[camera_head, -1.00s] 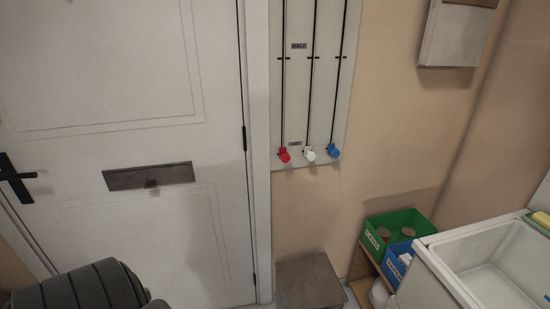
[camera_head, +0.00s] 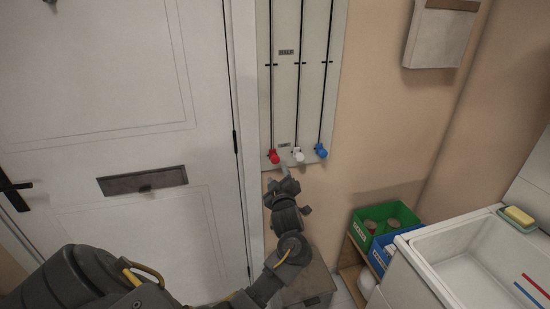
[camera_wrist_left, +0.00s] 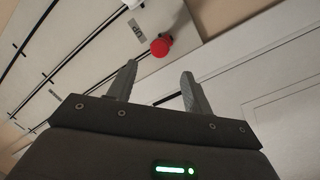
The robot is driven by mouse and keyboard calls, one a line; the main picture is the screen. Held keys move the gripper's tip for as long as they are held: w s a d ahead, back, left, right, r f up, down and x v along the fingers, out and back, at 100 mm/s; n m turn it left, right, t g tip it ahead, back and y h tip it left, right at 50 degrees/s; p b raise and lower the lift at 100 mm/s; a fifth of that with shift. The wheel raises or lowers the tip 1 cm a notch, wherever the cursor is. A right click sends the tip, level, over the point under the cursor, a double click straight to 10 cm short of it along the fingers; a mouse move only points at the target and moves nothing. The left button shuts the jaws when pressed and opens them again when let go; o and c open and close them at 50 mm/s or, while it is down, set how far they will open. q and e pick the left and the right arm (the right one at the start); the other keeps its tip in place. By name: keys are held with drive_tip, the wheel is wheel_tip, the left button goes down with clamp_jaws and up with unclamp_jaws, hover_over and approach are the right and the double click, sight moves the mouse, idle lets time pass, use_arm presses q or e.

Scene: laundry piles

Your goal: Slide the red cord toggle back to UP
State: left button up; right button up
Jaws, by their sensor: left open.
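The red toggle (camera_head: 273,156) is at the bottom of the left cord on the pale wall board (camera_head: 312,100). My left gripper (camera_head: 281,184) is just below the red toggle in the head view. In the left wrist view the red toggle (camera_wrist_left: 161,46) shows beyond the two fingertips (camera_wrist_left: 158,72), roughly in line with the gap between them. The fingers are apart, with nothing between them. My right gripper is not in view.
A white toggle (camera_head: 298,155) and a blue toggle (camera_head: 321,150) hang at similar height right of the red one. A HALF label (camera_head: 286,52) is higher up. The door (camera_head: 110,90) is left. A green bin (camera_head: 385,222) and sink (camera_head: 440,262) are lower right.

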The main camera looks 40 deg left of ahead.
sight(275, 161)
use_arm(q)
drive_tip(key=p+x, duration=0.1)
drive_tip(key=x, duration=0.8)
drive_tip(key=shift+w+a+p, duration=0.2)
drive_tip(key=shift+a+p, duration=0.05)
drive_tip(key=shift+p, duration=0.05)
drive_tip(key=shift+w+a, duration=0.4)
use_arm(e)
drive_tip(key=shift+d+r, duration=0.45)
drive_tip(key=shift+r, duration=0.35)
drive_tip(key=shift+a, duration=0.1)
use_arm(q)
drive_tip(key=c, duration=1.1)
drive_tip(key=shift+f, duration=0.15)
clamp_jaws()
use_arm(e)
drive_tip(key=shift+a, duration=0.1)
